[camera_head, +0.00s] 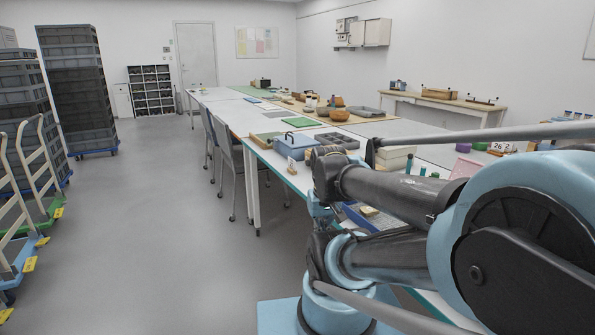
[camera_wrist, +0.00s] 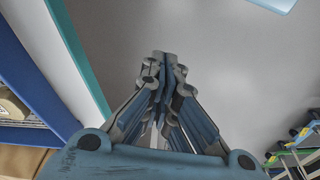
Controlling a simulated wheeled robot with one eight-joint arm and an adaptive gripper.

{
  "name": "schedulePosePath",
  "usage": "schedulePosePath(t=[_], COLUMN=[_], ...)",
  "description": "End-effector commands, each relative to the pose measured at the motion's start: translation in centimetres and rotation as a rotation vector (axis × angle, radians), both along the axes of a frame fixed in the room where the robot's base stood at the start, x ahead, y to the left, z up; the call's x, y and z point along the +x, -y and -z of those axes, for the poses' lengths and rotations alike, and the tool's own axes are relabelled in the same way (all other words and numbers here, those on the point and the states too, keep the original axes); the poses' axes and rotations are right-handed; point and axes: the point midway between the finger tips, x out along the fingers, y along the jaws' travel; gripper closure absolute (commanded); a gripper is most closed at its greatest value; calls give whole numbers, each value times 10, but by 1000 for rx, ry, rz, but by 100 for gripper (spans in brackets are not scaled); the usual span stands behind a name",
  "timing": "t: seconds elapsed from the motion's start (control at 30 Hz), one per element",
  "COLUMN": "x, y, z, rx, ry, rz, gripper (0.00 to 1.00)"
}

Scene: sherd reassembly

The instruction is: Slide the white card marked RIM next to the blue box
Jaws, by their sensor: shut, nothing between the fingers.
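The blue box (camera_head: 297,146) stands on the near left part of the long table, close to its left edge. A small white card (camera_head: 291,165) is at the table edge just in front of the box; its marking is too small to read. My gripper (camera_wrist: 163,55) is shut and empty in the wrist view, over the grey floor beside the table edge. Neither the box nor the card shows in the wrist view. In the head view my arm covers part of the near table.
Chairs (camera_head: 228,160) stand along the table's left side. Wheeled carts (camera_head: 38,160) stand at far left. The floor (camera_head: 150,220) between is clear.

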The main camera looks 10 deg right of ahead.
Motion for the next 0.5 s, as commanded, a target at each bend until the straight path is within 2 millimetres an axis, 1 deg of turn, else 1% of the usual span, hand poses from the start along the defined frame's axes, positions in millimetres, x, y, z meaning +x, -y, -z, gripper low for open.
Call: schedulePosePath(t=[0.23,0.3,0.33,0.43,0.5], x=[0,-7,-6,4,16], y=[0,0,0,0,-1], z=[0,-5,-7,-17,-27], rx=[0,0,1,1,3], ry=[0,11,12,15,17], rz=[0,-1,-2,-10,-19], gripper=[100,100,100,100,100])
